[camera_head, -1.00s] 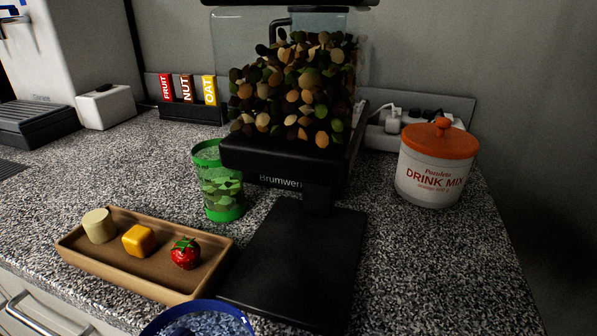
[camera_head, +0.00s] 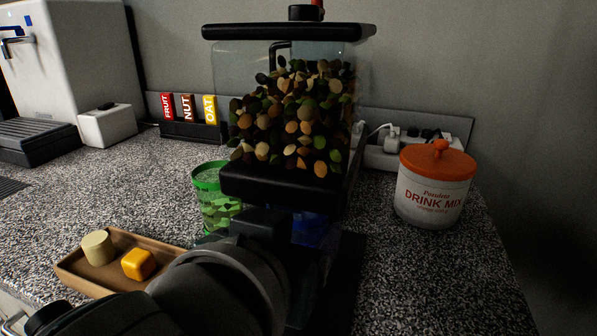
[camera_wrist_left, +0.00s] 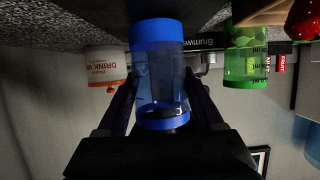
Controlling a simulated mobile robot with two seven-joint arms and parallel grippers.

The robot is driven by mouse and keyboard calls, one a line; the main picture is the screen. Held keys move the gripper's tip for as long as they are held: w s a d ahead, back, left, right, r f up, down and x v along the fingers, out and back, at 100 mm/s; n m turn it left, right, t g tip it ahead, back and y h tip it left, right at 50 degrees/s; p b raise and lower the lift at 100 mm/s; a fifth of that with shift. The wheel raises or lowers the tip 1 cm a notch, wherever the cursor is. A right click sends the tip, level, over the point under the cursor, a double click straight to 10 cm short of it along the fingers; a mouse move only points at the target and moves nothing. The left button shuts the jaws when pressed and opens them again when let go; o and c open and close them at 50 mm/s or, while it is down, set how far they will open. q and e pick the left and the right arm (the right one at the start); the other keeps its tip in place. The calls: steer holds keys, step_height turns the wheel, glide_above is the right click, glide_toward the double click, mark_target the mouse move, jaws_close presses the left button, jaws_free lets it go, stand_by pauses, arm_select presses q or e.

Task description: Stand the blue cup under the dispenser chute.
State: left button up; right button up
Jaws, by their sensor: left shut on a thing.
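The blue cup (camera_head: 311,229) is clear with blue bands and is mostly hidden behind my left arm in the head view. It shows whole in the left wrist view (camera_wrist_left: 160,80), which is upside down, between the two fingers of my left gripper (camera_wrist_left: 161,92). My left gripper is shut on the cup. The dispenser (camera_head: 285,184) has a clear hopper of brown and green pieces and a black body. The cup is below the dispenser's black body, over its base plate (camera_head: 348,275). I cannot tell whether it touches the plate. The chute opening is hidden. My right gripper is not in view.
A green cup (camera_head: 210,188) stands just left of the dispenser. A brown tray (camera_head: 80,277) with a pale cylinder and a yellow cube lies front left, partly behind my arm. A drink mix jar (camera_head: 433,190) stands right. The counter between jar and dispenser is clear.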

arm_select(q)
steer(key=shift+s+f, duration=0.15)
steer(key=shift+f, duration=0.15)
steer(key=shift+f, duration=0.1)
steer(key=o, duration=1.3)
steer(key=p+v, duration=0.2)
steer(key=v, duration=1)
steer(key=s+a+f+g+y, duration=0.1)
steer(key=s+a+f+g, duration=0.2)
steer(key=a, duration=0.2)
steer(key=s+a+f+n+g+y, duration=0.1)
steer(key=s+a+f+g, duration=0.2)
steer(key=s+a, duration=0.1)
steer(key=s+a+f+g+y, duration=0.2)
steer(key=s+a+f+g, duration=0.1)
steer(key=a, duration=0.3)
steer(key=shift+s+f+n, duration=0.15)
steer(key=shift+s+n, duration=0.15)
steer(key=shift+s, duration=0.45)
